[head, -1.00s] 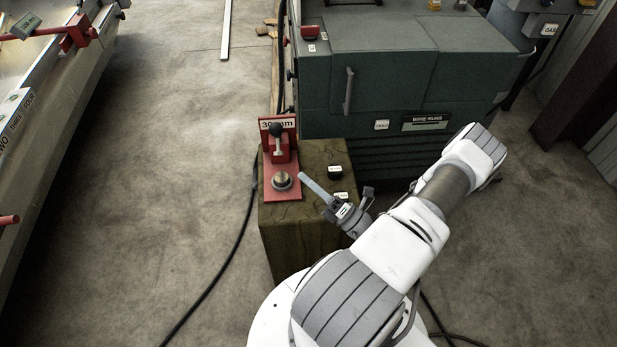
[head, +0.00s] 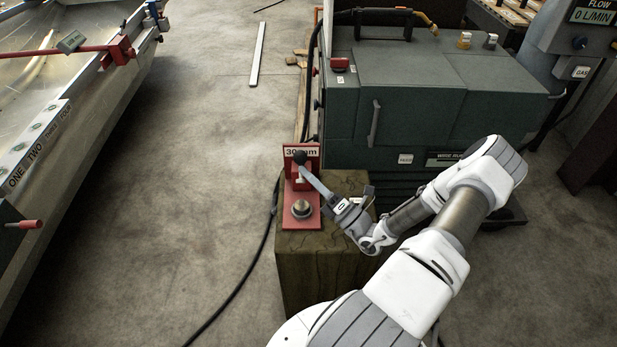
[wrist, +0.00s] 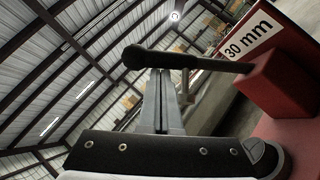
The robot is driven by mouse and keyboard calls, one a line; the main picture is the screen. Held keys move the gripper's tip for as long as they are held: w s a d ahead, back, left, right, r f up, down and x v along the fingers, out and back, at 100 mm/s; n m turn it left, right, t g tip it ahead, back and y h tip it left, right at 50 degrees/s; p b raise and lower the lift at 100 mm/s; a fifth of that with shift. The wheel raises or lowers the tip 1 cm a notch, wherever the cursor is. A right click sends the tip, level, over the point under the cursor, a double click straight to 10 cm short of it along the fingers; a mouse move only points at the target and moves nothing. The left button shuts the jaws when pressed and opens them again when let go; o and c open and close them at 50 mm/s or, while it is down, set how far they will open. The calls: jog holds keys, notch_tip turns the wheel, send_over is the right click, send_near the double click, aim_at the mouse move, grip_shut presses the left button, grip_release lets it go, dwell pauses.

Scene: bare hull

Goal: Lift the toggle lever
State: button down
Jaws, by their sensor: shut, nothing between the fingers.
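The toggle lever (head: 299,157) is a dark rod with a round black knob on a red bracket (head: 287,205) marked "30 mm". In the wrist view the lever (wrist: 210,63) runs from the red block (wrist: 280,78) leftward to its knob, roughly level in that picture. My gripper (head: 303,172) is shut and empty, its fingers slanting up-left to the lever beside the knob. In the wrist view the fingertips (wrist: 160,76) reach the lever's shaft near the knob and overlap it in the picture. I cannot tell whether they touch.
The bracket stands on a brown block (head: 340,240) with a round metal button (head: 301,208) in front of the lever. A dark green welding machine (head: 430,100) stands behind.

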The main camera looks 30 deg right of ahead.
jog(key=r+p, duration=0.1)
jog(key=m+p, duration=0.1)
jog(key=p, duration=0.1)
jog(key=shift+w+d+r+h, duration=0.2)
jog(key=shift+w+r+h, duration=0.1)
jog(key=shift+w+r, duration=0.1)
jog(key=shift+w+d+r+m+g+h+p, duration=0.45)
jog(key=shift+w+m+p, duration=0.2)
jog(key=shift+p, duration=0.5)
jog(key=shift+w+d+r+m+g+h+p, duration=0.3)
jog(key=shift+w+d+r+m+p, duration=0.25)
jog(key=shift+p, duration=0.6)
jog(key=shift+a, duration=0.1)
